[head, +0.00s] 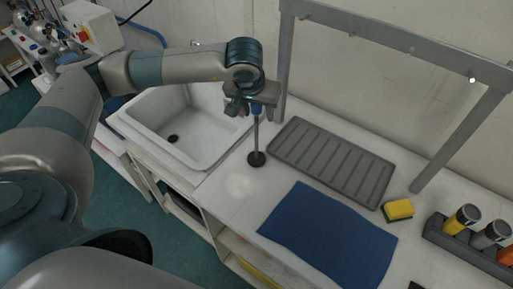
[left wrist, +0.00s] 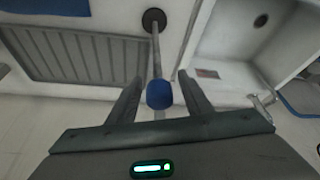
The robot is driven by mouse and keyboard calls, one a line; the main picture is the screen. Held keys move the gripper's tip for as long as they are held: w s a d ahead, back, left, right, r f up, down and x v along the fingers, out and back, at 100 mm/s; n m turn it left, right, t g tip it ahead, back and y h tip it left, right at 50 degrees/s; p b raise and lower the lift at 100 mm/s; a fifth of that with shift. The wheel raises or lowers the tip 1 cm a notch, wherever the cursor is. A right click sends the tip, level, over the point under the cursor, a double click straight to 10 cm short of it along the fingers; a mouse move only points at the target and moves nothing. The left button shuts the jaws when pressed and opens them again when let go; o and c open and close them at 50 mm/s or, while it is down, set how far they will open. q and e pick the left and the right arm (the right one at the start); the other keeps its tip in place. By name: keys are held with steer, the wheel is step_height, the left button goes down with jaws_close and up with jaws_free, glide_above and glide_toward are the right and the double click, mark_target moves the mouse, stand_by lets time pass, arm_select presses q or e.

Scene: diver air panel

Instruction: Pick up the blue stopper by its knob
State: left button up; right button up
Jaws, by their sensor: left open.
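The blue stopper (head: 256,109) shows as a small blue knob-like piece at the top of a thin grey rod. The rod rises from a round black base (head: 257,159) on the worktop beside the sink. My left gripper (head: 251,103) is over the rod's top, with the blue piece close to its fingers. In the left wrist view the blue stopper (left wrist: 159,94) appears between the two spread fingers of my left gripper (left wrist: 160,78). Gaps show on both sides. The stopper's lower part is not clear. My right gripper is not in view.
A white sink (head: 190,143) lies left of the rod. A grey ribbed drain tray (head: 331,159) is on its right, under a grey frame (head: 400,42). A blue cloth (head: 328,237), a yellow-green sponge (head: 398,209) and a dark rack (head: 463,246) with bottles lie nearer right.

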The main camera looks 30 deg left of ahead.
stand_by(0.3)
arm_select(q)
jaws_close()
stand_by(1.3)
